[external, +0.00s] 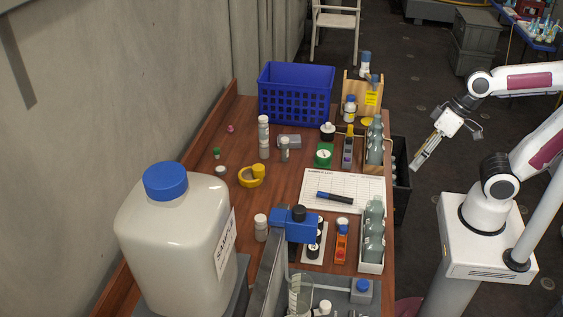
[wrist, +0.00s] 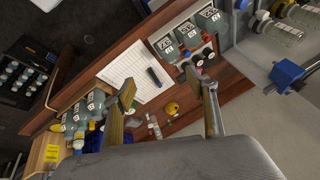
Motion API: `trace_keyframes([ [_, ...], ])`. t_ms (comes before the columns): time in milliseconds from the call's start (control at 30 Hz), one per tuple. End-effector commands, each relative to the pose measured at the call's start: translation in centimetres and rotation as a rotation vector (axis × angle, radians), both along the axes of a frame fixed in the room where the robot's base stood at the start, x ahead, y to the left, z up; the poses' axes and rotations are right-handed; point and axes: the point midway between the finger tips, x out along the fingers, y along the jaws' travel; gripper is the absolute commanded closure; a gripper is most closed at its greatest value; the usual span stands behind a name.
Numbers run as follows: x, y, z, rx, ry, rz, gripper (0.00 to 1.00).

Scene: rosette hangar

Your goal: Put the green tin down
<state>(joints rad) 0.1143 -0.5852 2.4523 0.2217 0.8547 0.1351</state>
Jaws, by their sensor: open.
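A small green item with a round white top (external: 324,154) stands on the wooden table in the external view, just beyond the white printed sheet. It is the likeliest green tin, but I cannot tell for sure. My gripper (external: 420,162) is off the table's right side, well apart from that item. In the wrist view my gripper (wrist: 160,82) has its two fingers spread with nothing between them. I cannot make out the green item clearly in the wrist view.
The sheet (external: 360,186) carries a dark marker (external: 335,198). A blue basket (external: 296,95) stands at the back, a large white jug (external: 172,245) at front left. Grey bottles (external: 373,230) line the right edge. A yellow cup (external: 250,177) sits mid-table, with bare wood around it.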

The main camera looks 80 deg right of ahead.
Motion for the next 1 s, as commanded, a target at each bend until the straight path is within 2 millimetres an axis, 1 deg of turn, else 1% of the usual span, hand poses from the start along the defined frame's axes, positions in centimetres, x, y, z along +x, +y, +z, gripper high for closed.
trace_keyframes([
  [33, -0.8, 0.0, 0.2, -0.047, -0.016, 0.056, 0.43],
  [100, -1.7, -0.3, 0.4, -0.111, -0.032, 0.125, 0.43],
  [200, -2.7, -0.7, 0.6, -0.188, -0.048, 0.204, 0.43],
  [333, -3.5, -1.2, 0.7, -0.253, -0.062, 0.268, 0.43],
  [500, -3.8, -1.5, 0.8, -0.281, -0.067, 0.294, 0.43],
  [1000, -3.8, -1.5, 0.8, -0.279, -0.067, 0.293, 0.43],
])
